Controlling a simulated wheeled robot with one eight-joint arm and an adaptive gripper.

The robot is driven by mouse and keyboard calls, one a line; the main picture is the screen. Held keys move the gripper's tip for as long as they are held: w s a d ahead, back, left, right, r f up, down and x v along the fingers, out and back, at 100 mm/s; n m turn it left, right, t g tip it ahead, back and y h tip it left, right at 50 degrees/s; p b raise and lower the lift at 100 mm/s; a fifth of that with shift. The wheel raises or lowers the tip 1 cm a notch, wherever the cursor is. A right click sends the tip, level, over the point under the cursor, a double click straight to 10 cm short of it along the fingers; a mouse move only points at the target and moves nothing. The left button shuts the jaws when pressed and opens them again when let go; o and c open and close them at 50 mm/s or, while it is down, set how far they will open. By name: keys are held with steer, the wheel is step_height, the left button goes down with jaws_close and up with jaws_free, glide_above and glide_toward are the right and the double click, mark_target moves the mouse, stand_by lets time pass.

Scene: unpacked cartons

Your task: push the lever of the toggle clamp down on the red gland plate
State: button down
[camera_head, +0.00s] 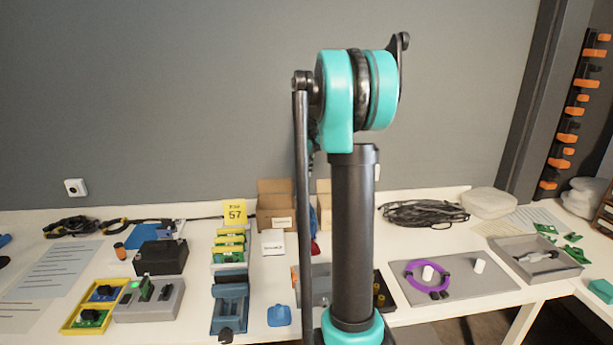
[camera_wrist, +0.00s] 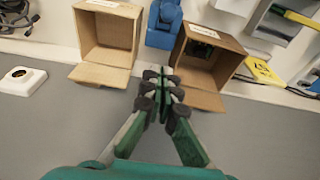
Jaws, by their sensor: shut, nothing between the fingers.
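My gripper (camera_wrist: 161,88) shows in the wrist view with its dark fingertips together and nothing between them. It is in front of two open cartons. A small red piece (camera_head: 314,246) shows beside my arm in the head view, mostly hidden; I cannot tell whether it is the red gland plate. A blue object (camera_wrist: 164,24) stands between the cartons in the wrist view, beyond my fingertips and apart from them. I cannot make out a toggle clamp or its lever in either view. My arm covers the middle of the table in the head view.
An open carton (camera_head: 276,207) stands at the back of the table (camera_head: 193,210). In the wrist view, a left carton (camera_wrist: 105,36) and a right carton (camera_wrist: 207,64) flank the blue object. A purple ring (camera_head: 411,283) lies on a grey board (camera_head: 482,295) at right.

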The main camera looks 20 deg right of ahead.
mark_target(308, 203)
steer(key=f, duration=0.9)
steer(key=shift+s+a, duration=0.1)
steer(key=shift+s, duration=0.3)
steer(key=shift+s+a+f, duration=0.1)
steer(key=shift+s+f, duration=0.2)
steer(key=shift+s, duration=0.25)
steer(key=shift+s, duration=0.1)
steer(key=shift+s+a+f, duration=0.2)
steer(key=shift+s+f, duration=0.15)
steer(key=shift+s, duration=0.4)
steer(key=shift+w, duration=0.1)
